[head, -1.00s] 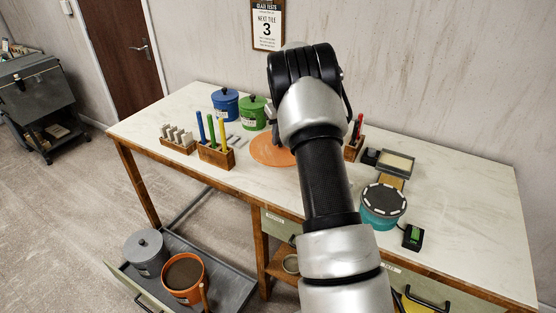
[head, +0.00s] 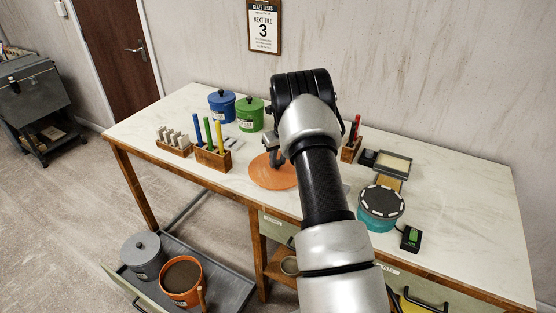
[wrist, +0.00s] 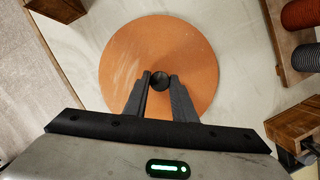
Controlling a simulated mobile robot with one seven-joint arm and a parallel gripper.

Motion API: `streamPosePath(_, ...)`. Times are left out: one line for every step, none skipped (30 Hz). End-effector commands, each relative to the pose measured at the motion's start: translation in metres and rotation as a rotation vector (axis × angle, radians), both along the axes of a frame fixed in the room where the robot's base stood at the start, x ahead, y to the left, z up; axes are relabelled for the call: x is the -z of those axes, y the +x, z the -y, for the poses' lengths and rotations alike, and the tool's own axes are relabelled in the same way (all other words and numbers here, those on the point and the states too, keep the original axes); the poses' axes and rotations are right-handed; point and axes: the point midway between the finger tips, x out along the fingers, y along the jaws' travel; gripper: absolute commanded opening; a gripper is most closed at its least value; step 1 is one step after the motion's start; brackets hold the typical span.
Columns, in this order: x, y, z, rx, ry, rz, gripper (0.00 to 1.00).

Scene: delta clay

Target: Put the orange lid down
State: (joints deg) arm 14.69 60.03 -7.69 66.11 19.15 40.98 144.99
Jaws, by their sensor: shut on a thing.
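The orange lid (head: 262,179) is a flat round disc with a dark knob. It is at the front middle of the white bench top, near the front edge. My gripper (head: 278,158) is above it, partly hidden by my arm. In the wrist view, my gripper (wrist: 160,82) is shut on the knob at the middle of the lid (wrist: 130,55). I cannot tell whether the lid touches the bench or hangs just above it. An open orange pot (head: 181,296) with dark contents stands in the pulled-out lower drawer.
Blue (head: 221,104) and green (head: 249,115) lidded jars stand behind the lid. A wooden block with coloured sticks (head: 212,158) is to its left. A teal round device (head: 380,222) and a tool block (head: 351,150) are to the right. A grey lidded pot (head: 143,258) shares the drawer.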

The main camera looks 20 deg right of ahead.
Motion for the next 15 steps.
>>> streamPosePath(-0.0005,0.0002,0.0,0.0,0.0,0.0,0.0)
streamPosePath(-0.0004,0.0002,0.0,0.0,0.0,0.0,0.0)
streamPosePath(0.0003,0.0001,-0.0001,0.0,0.0,0.0,0.0)
streamPosePath(0.0012,0.0,-0.0001,0.0,0.0,0.0,0.0)
streamPosePath(0.0025,0.0001,-0.0001,-0.001,0.0,0.0,0.0)
streamPosePath(0.0031,-0.0002,-0.0001,-0.001,0.0,-0.001,0.26)
streamPosePath(0.0021,-0.0001,-0.0001,-0.001,0.0,-0.001,0.31)
streamPosePath(0.0021,-0.0001,-0.0001,-0.001,0.0,-0.001,0.36)
streamPosePath(0.0021,-0.0001,-0.0001,-0.001,0.0,-0.001,0.42)
streamPosePath(0.0021,-0.0002,-0.0002,-0.001,0.0,-0.001,0.43)
streamPosePath(0.0021,-0.0002,-0.0002,-0.001,0.0,-0.001,0.43)
streamPosePath(0.0021,-0.0002,-0.0002,-0.001,0.0,-0.001,0.43)
streamPosePath(0.0021,-0.0002,-0.0002,-0.001,0.0,-0.001,0.43)
streamPosePath(0.0021,-0.0002,-0.0002,-0.001,0.0,-0.001,0.43)
streamPosePath(0.002,-0.0002,-0.0002,-0.001,0.0,-0.001,0.43)
